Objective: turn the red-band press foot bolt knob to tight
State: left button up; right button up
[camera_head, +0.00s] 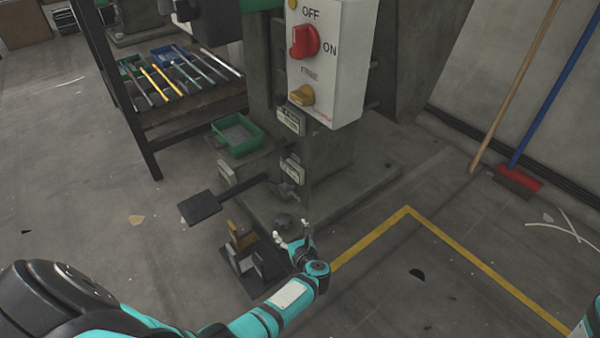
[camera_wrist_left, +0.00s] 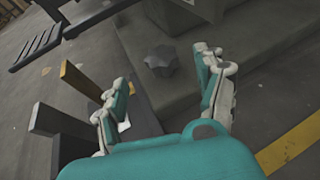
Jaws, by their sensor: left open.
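The dark, faceted foot bolt knob (camera_head: 285,220) sits on the grey base plate (camera_head: 372,182) of the press, near its front corner. I cannot make out a red band on this press. In the left wrist view the knob (camera_wrist_left: 161,60) stands upright, framed between the fingers and beyond their tips. My left gripper (camera_head: 292,236) is open and empty, just in front of the knob and apart from it; its two fingers also show in the left wrist view (camera_wrist_left: 162,78). The knob's underside is hidden. My right gripper is out of view.
A black pedal (camera_head: 200,207) sticks out left of the base. A dark bracket with upright blocks (camera_head: 242,240) stands close left of my gripper. A control box (camera_head: 333,60) with red and orange knobs hangs above. A green tray (camera_head: 237,135) is behind. Floor at right is mostly clear.

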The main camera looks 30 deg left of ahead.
pick_arm(q)
jog(key=p+v, duration=0.3)
jog(key=v, duration=0.6)
notch_tip(320, 180, up, 24)
jog(key=w+a+m+t+y+p, duration=0.1)
jog(key=m+t+y+p, duration=0.1)
jog(key=m+t, duration=0.5)
jog(key=m+y, duration=0.1)
jog(key=m, duration=0.2)
jog(key=shift+w+t+p, duration=0.3)
jog(key=shift+w+p, duration=0.05)
jog(key=shift+w, duration=0.05)
jog(key=shift+a+r, duration=0.1)
jog(key=shift+r, duration=0.05)
